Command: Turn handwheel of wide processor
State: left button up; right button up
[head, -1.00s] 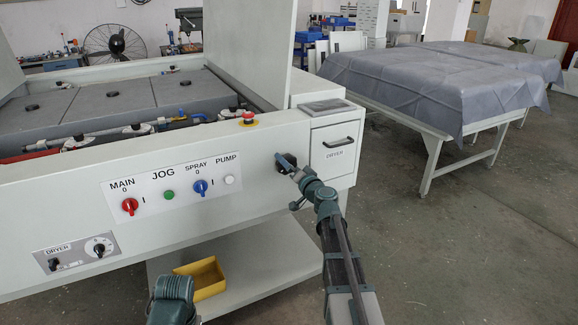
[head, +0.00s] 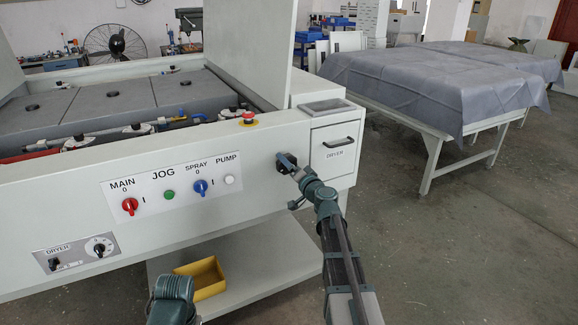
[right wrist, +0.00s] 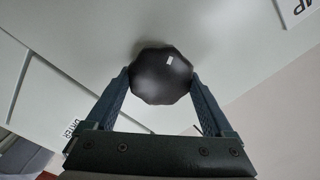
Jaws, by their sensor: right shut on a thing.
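The handwheel is a black, lobed knob (right wrist: 160,75) with a small white mark on its face, seen in the right wrist view. It sits on the front panel of the wide processor (head: 255,190), left of the dryer drawer. In the head view the handwheel (head: 281,164) is partly hidden by my gripper. My right gripper (right wrist: 160,88) is shut on the handwheel, one finger on each side of it. In the head view my right gripper (head: 287,162) reaches the panel from below. My left arm shows only as a part at the bottom edge; its gripper is out of view.
Left of the handwheel are a white pump button (head: 229,180), a blue spray switch (head: 201,187), a green jog button (head: 169,195) and a red main switch (head: 130,206). A red emergency button (head: 248,117) stands above. A yellow bin (head: 203,279) lies on the lower shelf.

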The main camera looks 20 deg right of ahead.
jog(key=m, duration=0.5)
jog(key=shift+f+m, duration=0.15)
jog(key=shift+m, duration=2.15)
jog(key=o, duration=1.1)
jog(key=s+d, duration=0.1)
jog(key=s, duration=1.3)
jog(key=shift+w, duration=0.1)
jog(key=w, duration=0.9)
jog(key=w+a, duration=0.1)
jog(key=w, duration=0.4)
